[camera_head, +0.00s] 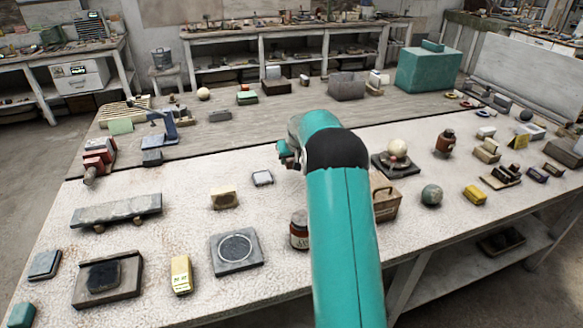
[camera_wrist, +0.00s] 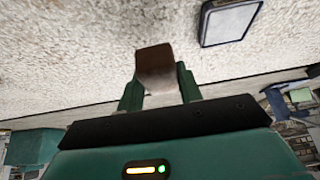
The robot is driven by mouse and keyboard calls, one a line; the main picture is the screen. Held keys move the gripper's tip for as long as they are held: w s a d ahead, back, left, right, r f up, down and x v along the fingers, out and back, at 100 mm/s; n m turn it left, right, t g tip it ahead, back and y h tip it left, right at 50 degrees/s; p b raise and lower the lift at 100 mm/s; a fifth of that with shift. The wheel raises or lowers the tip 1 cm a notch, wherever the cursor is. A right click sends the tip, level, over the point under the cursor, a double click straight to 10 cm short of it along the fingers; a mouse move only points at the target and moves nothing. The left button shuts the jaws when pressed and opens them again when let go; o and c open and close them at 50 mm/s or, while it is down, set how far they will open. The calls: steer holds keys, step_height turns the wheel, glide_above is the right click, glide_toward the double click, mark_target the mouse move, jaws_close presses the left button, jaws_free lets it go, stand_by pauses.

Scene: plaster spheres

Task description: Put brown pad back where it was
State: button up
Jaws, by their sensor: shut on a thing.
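The brown pad (camera_wrist: 154,65) shows in the wrist view as a small brown block between the two green fingers of my gripper (camera_wrist: 158,90). My gripper is shut on it and holds it over the pale textured table top (camera_wrist: 70,55). In the head view my gripper (camera_head: 287,154) is partly hidden behind my teal arm, and I cannot make out the pad there.
A sphere on a dark stand (camera_head: 396,158) and a wooden box (camera_head: 386,198) are right of my arm. A brown jar (camera_head: 299,230) stands close on its left.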

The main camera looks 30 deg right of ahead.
mark_target(292, 174)
steer(key=shift+w+d+f, duration=0.25)
steer(key=shift+d+f, duration=0.1)
steer(key=shift+f, duration=0.2)
steer(key=shift+w+d+f, duration=0.25)
steer(key=shift+d+f, duration=0.05)
steer(key=shift+f, duration=1.6)
steer(key=shift+f, duration=0.2)
steer(key=o, duration=1)
steer(key=shift+o, duration=0.2)
steer(key=shift+r, duration=0.15)
